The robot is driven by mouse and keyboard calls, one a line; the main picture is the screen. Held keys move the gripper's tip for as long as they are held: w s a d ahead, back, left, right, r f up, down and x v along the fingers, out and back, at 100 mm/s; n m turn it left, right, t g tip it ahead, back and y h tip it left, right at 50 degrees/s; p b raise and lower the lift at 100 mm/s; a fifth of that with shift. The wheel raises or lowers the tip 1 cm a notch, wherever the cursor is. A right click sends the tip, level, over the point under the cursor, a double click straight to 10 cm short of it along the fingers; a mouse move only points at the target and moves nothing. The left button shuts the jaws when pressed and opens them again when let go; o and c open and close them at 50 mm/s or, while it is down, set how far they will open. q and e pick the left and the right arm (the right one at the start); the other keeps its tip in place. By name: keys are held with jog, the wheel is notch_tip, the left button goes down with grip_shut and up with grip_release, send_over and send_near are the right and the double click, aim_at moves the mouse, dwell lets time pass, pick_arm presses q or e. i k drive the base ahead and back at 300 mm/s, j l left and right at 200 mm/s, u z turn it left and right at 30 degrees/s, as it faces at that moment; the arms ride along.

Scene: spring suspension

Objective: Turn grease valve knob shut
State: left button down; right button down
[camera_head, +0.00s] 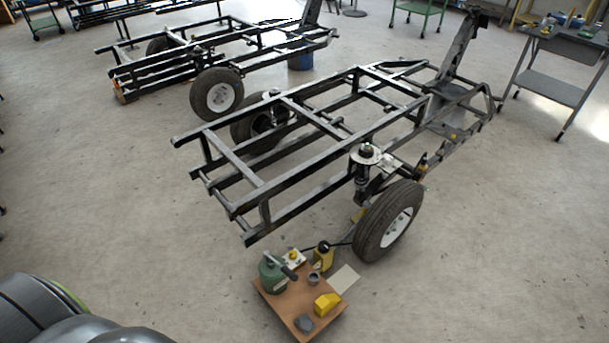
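A wooden board (312,327) lies on the floor by the near wheel. A green canister (271,277) with a dark top and a black handle or nozzle stands at its left. A white block with a small yellow part (294,258) sits behind it. A yellow container with a black cap (323,256) stands at the back, with a dark hose running from it toward the wheel. A grease valve knob is too small to identify for certain; the yellow part on the white block may be it. Neither of my grippers shows in the head view.
A black trailer frame (285,181) with a wheel (387,221) and spring suspension (364,165) stands behind the board. The board also holds a yellow block (327,303), a grey lump (304,323) and a small cup (313,279).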

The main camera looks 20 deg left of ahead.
aim_at(292, 254)
jog(key=u, duration=1)
jog(key=l, duration=0.15)
jog(key=i+u, duration=0.05)
